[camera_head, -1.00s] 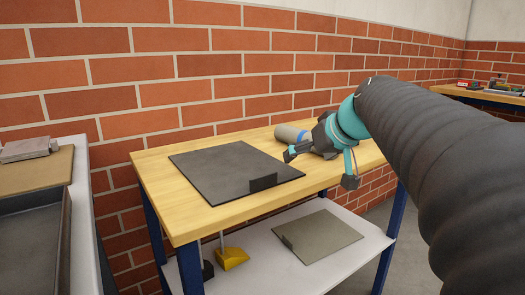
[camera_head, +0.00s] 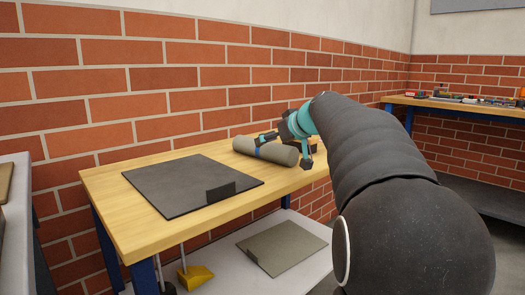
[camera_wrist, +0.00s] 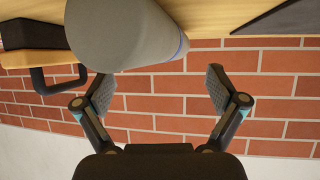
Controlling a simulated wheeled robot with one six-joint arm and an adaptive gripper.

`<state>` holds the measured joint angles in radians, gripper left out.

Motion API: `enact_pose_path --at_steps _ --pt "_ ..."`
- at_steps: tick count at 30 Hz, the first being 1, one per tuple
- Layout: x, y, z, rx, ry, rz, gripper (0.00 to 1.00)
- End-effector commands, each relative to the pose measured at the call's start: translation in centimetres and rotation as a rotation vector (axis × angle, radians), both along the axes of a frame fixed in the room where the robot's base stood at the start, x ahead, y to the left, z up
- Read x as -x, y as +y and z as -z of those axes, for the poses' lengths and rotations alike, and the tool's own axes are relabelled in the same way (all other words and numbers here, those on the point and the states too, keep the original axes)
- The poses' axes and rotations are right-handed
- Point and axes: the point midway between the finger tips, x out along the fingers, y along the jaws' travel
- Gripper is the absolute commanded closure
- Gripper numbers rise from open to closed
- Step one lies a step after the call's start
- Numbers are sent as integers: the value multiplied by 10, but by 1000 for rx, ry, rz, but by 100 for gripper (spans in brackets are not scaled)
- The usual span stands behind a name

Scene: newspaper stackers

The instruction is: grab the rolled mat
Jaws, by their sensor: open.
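The rolled mat (camera_head: 280,154) is a grey cylinder with a blue band, lying on the wooden table near the brick wall. In the wrist view the rolled mat (camera_wrist: 125,35) shows large at the top, its round end toward the camera. My gripper (camera_head: 284,150) is open at the mat's right part, one finger on its wall side and the other past its right end. In the wrist view my gripper (camera_wrist: 161,88) has its fingers spread with only wall between the tips, and the mat lies above and left of that gap. Contact cannot be told.
A flat dark sheet (camera_head: 165,190) lies on the table (camera_head: 125,228) left of the mat. A lower shelf (camera_head: 225,268) holds a greyish sheet (camera_head: 283,247) and a yellow scoop (camera_head: 195,277). The wrist view shows a box with a black handle (camera_wrist: 42,85). The brick wall stands close behind.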

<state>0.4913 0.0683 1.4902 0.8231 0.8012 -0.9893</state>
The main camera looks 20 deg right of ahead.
Motion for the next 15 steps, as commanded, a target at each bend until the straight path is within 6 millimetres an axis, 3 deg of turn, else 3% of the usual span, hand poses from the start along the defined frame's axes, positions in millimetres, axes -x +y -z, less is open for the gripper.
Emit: enact_pose_path --at_steps 5,15 --pt "-7 1 3 0 0 0 5" --pt "-44 6 23 -1 1 0 5"
